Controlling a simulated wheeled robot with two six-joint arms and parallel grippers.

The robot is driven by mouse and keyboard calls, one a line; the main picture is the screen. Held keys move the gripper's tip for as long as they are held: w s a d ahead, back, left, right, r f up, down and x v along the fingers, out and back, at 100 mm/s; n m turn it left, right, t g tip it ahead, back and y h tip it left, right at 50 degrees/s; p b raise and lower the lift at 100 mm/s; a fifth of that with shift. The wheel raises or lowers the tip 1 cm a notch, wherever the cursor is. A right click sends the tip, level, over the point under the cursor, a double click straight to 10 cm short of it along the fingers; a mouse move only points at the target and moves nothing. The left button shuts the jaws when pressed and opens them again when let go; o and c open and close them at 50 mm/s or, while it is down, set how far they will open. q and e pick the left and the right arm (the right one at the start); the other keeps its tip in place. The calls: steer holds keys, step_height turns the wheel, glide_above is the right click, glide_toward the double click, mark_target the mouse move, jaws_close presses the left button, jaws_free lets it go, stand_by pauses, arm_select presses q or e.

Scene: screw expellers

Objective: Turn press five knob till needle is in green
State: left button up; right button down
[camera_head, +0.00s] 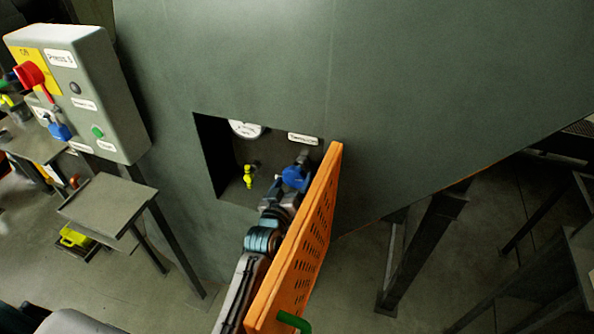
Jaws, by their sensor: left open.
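The press body (420,90) is a large dark green wall with a square recess in it. A round white gauge (246,129) sits at the top of the recess. Its upper part is hidden by the recess edge, and I cannot read its needle or a green zone. A blue knob (294,177) is on a grey fitting at the recess's right side. My left gripper (281,191) is open at the recess, just below and left of the blue knob. I cannot tell whether it touches the knob. My right gripper is not in view.
An open orange perforated door (300,252) with a green handle (294,321) stands close along my left arm's right side. A small yellow valve (249,176) is in the recess. A control box (80,88) labelled Press 5, with a red switch, and a small grey table (107,204) are left.

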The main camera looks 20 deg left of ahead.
mark_target(294, 182)
arm_select(q)
steer(key=shift+w+p, duration=0.35)
steer(key=shift+w, duration=1.3)
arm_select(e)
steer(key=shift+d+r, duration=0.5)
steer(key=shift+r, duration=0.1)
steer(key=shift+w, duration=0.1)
arm_select(q)
steer(key=c, duration=1)
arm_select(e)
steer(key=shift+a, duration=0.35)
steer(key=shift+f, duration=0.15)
arm_select(q)
steer(key=shift+m, duration=0.3)
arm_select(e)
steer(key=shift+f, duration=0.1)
